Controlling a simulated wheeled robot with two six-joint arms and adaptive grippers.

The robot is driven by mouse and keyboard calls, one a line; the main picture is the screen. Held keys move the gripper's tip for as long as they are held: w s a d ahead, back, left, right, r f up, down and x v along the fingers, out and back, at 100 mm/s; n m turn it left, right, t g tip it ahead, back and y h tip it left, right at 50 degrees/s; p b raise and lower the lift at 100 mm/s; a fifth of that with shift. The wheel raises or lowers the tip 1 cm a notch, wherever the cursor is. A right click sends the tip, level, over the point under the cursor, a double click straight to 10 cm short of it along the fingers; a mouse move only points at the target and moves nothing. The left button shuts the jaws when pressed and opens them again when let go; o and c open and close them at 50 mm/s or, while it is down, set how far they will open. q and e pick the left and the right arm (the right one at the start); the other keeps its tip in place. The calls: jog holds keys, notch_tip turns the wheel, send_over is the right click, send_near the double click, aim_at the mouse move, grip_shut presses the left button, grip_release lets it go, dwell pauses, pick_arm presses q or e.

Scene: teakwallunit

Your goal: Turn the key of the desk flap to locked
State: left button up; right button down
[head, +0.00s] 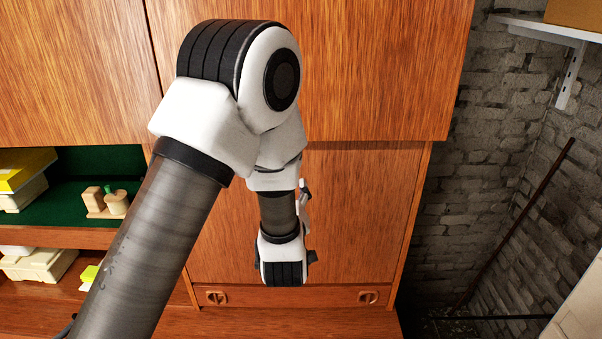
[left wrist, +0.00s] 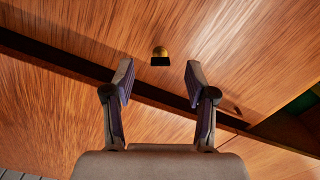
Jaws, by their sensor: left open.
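The desk flap appears to be the upright teak panel (head: 355,215) below the upper cabinet in the head view; my left arm covers part of it. In the left wrist view, a small brass piece with a dark end (left wrist: 160,55), apparently the key in its lock, sits on a teak panel (left wrist: 225,50). My left gripper (left wrist: 159,75) is open and empty. Its two fingers point at the brass piece, which shows between and just beyond the tips, apart from both. The key's turn position is too small to tell. In the head view my wrist hides the key and fingertips.
A drawer (head: 290,297) with two recessed pulls lies below the panel. The upper cabinet (head: 380,70) overhangs it. At left, an open green-lined shelf holds wooden pieces (head: 105,202) and a yellow box (head: 25,168). A brick wall (head: 500,150) is at right.

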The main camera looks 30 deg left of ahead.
pick_arm(q)
jog(key=w+a+p, duration=0.1)
jog(key=w, duration=0.1)
jog(key=w+a+r, duration=0.1)
jog(key=w+a, duration=0.1)
jog(key=w+a+r+p, duration=0.1)
jog(key=w+a, duration=0.1)
jog(key=shift+w+a+r+p, duration=0.1)
jog(key=shift+a+r+p, duration=0.1)
jog(key=shift+p, duration=0.15)
jog(key=shift+a+f, duration=0.1)
jog(key=shift+a, duration=0.1)
jog(key=shift+d, duration=0.15)
pick_arm(e)
jog(key=r, duration=0.2)
jog(key=a+r, duration=0.1)
jog(key=shift+s, duration=0.25)
pick_arm(q)
jog(key=shift+d, duration=0.1)
jog(key=c, duration=0.5)
jog(key=shift+w, duration=0.1)
grip_shut()
